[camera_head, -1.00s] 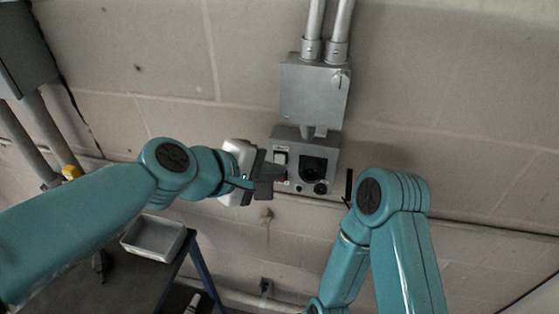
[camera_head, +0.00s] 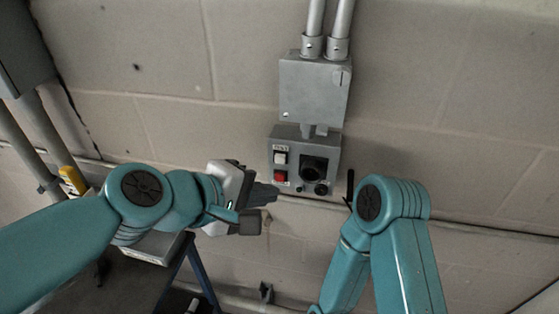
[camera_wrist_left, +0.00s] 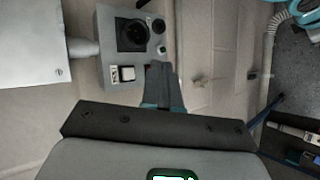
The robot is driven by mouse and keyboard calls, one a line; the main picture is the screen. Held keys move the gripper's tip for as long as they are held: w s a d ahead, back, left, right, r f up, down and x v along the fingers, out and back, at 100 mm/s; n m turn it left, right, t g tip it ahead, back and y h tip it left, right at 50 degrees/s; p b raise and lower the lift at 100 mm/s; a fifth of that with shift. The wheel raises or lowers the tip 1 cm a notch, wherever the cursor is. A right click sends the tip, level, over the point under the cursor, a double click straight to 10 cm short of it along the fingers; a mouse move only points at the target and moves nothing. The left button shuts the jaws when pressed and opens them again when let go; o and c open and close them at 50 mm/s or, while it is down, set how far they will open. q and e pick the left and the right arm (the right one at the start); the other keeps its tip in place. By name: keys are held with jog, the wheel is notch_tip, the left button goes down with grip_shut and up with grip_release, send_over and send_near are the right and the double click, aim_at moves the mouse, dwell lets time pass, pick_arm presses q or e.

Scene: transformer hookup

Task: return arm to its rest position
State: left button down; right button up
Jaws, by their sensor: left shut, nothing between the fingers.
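My left gripper (camera_head: 270,194) is shut and empty, just left of and slightly below the grey control panel (camera_head: 305,146) on the wall. In the left wrist view its closed fingers (camera_wrist_left: 160,82) point at the panel's lower edge.
A grey junction box (camera_head: 315,90) with two conduits (camera_head: 328,25) sits above the panel. A white tray (camera_head: 150,246) on a dark table (camera_head: 125,280) lies below my left arm. A yellow-handled item (camera_head: 72,180) is at the far left. The wall between panel and table is clear.

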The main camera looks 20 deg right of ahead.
dwell(0.7)
pick_arm(q)
jog(key=w+a+f+y, duration=0.15)
jog(key=a+f, duration=0.25)
jog(key=f, duration=0.5)
jog(key=w+a+f+y, duration=0.1)
jog(key=a+f+y, duration=0.1)
jog(key=a+f, duration=0.5)
jog(key=w+a+f+y, duration=0.1)
jog(key=a+f+y, duration=0.1)
jog(key=f, duration=0.9)
jog(key=s+a+f+m+g, duration=0.1)
jog(key=s+a+f+g, duration=0.1)
jog(key=s+a+f, duration=0.3)
jog(key=s+a+f+m+g+y, duration=0.1)
jog(key=s+a+f, duration=0.4)
jog(key=s+f, duration=0.7)
notch_tip(320, 180, down, 2)
jog(key=shift+f+m+g, duration=0.1)
jog(key=shift+m+g, duration=0.4)
jog(key=shift+m, duration=0.3)
